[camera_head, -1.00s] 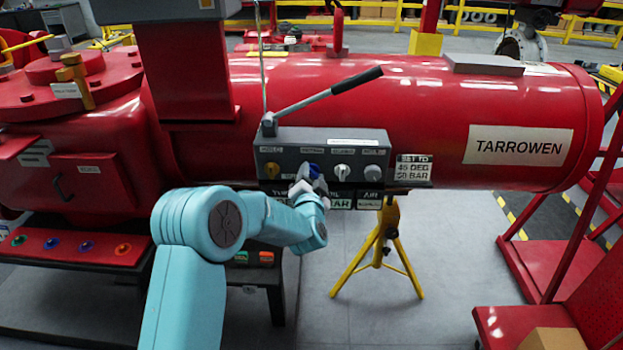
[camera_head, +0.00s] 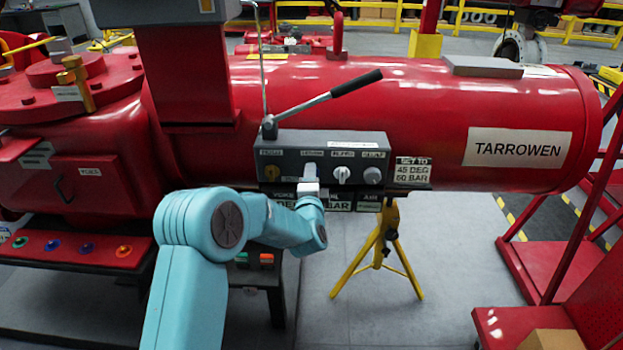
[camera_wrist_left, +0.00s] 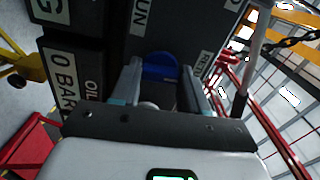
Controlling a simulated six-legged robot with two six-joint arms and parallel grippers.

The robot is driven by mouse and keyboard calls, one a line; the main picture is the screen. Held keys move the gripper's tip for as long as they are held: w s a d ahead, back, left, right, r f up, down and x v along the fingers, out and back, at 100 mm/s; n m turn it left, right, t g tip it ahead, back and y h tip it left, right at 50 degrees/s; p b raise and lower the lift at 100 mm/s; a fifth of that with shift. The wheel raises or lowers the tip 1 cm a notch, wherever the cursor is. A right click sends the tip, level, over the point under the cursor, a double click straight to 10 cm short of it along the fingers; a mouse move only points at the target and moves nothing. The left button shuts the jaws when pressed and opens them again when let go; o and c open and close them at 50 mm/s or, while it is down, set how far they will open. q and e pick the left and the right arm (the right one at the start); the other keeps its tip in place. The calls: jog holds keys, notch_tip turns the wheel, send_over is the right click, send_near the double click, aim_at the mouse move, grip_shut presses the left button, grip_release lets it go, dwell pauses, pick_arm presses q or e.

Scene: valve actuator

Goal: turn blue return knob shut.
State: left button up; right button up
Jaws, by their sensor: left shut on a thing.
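The blue return knob (camera_wrist_left: 160,70) shows in the left wrist view between the two fingers of my left gripper (camera_wrist_left: 160,78). The gripper is shut on it, with one finger on each side. In the head view my left gripper (camera_head: 310,180) points up at the front of the grey control box (camera_head: 325,138), in the second knob place from the left. There the gripper hides the blue knob. My right gripper is in neither view.
A black-handled lever (camera_head: 330,97) rises from the box. A yellow stand (camera_head: 382,245) is below the red cylinder (camera_head: 420,120).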

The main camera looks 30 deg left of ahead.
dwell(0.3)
pick_arm(q)
jog(key=o, duration=1.1)
jog(key=shift+a, duration=0.1)
jog(key=shift+c, duration=0.2)
jog(key=b+v, duration=0.2)
jog(key=v, duration=1.4)
